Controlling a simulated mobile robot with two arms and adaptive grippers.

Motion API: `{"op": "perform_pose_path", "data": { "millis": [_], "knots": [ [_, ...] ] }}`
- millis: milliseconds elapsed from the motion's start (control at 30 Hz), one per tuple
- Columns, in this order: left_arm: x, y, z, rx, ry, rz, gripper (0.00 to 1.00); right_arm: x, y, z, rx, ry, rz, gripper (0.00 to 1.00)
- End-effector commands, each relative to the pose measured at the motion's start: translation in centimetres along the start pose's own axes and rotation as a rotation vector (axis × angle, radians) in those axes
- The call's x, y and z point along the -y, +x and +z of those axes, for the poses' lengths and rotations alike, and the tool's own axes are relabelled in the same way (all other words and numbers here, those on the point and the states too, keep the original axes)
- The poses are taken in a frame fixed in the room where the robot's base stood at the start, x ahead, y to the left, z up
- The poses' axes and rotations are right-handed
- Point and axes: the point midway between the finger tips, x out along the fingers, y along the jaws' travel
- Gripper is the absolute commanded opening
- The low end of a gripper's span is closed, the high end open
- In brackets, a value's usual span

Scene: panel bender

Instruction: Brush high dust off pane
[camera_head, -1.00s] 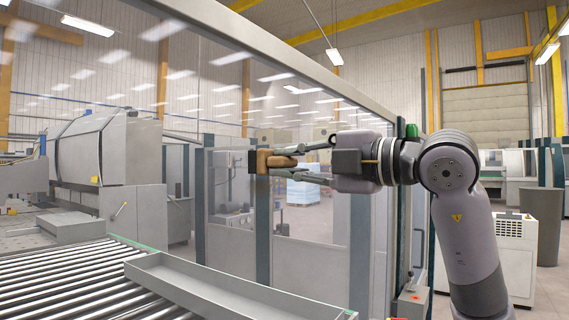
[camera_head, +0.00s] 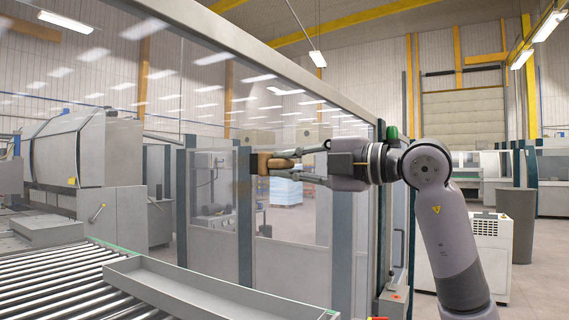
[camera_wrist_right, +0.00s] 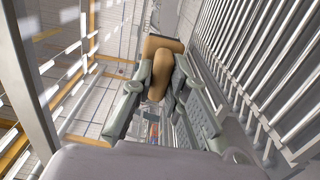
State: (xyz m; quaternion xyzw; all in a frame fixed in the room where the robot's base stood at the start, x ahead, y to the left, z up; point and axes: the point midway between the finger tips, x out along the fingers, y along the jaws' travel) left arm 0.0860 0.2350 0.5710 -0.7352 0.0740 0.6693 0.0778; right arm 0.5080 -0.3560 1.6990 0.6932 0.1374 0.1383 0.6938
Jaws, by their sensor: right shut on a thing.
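The clear pane (camera_head: 215,105) is the large see-through wall of the machine enclosure, with lamp reflections across its upper part. My right gripper (camera_head: 290,166) is raised in front of the pane's middle and shut on a brush with a tan wooden handle (camera_head: 274,162). The brush's dark end points left, close to the pane; I cannot tell whether it touches. In the right wrist view the brush (camera_wrist_right: 160,65) sits between the fingers of my right gripper (camera_wrist_right: 160,85). I cannot make out the dust. My left gripper is not in view.
A roller conveyor (camera_head: 60,285) with a grey tray-like ledge (camera_head: 200,285) runs below the pane at front left. Dark posts (camera_head: 245,215) divide the enclosure. A white cabinet (camera_head: 470,245) and a grey bin (camera_head: 516,220) stand at the right, with open floor beyond.

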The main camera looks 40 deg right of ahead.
Motion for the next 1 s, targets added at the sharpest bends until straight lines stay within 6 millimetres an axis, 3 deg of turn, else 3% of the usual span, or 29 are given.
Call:
{"op": "perform_pose_path", "data": {
  "millis": [200, 567, 1000],
  "knots": [
    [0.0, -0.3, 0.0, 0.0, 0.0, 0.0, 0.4, 0.0, 0.0, 1.6, 0.001, 0.001, 0.0, 0.0],
    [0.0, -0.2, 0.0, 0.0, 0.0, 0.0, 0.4, 0.0, -0.1, 1.7, 0.0, 0.0, 0.001, 0.0],
    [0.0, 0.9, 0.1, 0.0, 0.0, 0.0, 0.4, 0.1, -4.2, 1.8, 0.003, -0.001, 0.002, 0.0]
  ]
}}
